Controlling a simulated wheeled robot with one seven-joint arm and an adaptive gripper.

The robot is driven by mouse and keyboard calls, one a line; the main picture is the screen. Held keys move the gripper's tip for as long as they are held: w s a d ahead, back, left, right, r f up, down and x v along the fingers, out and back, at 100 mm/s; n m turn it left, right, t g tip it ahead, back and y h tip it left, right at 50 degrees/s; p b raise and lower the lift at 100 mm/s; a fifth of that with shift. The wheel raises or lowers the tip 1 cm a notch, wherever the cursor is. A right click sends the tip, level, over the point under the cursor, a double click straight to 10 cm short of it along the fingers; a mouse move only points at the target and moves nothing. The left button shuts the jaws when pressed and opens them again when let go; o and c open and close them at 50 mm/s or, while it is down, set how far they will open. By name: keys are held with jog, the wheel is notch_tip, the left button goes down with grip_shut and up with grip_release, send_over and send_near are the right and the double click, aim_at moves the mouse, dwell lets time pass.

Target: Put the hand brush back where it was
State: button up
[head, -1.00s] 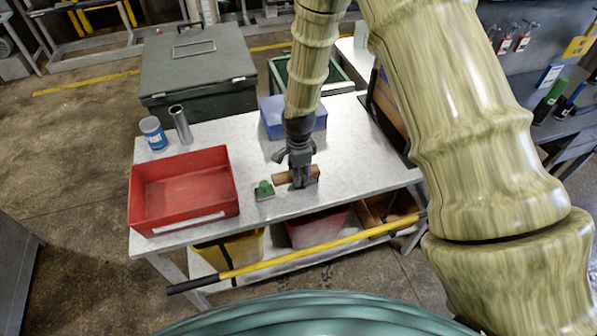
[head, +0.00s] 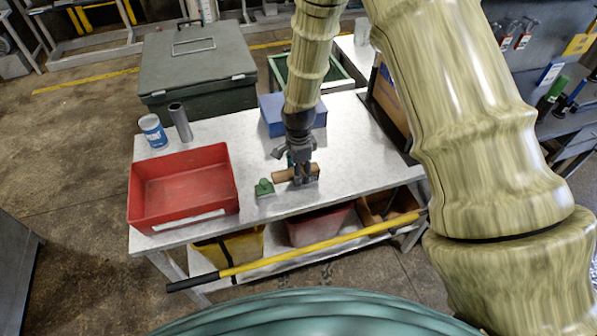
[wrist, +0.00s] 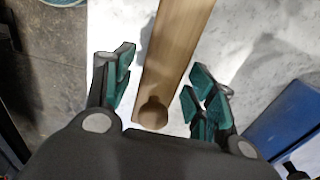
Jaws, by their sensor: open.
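The hand brush (head: 284,175) lies on the white table near its front edge; its wooden part shows in the head view on both sides of my fingers. In the wrist view its flat wooden body (wrist: 173,45) runs up between the fingers and out of the top of the picture. Bristles cannot be made out. My gripper (head: 302,179) points down over the brush. In the wrist view the gripper (wrist: 158,78) is open, with teal pads on either side of the wood and gaps between.
A green object (head: 264,188) sits just left of the brush. A red tray (head: 182,216), blue can (head: 152,132), grey tube (head: 180,124) and blue box (head: 272,117) stand on the white table (head: 235,140). A yellow pole (head: 300,252) crosses its front.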

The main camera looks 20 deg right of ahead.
notch_tip(320, 180, up, 11)
jog(key=b, duration=0.4)
jog(key=shift+r, duration=0.2)
dwell(0.4)
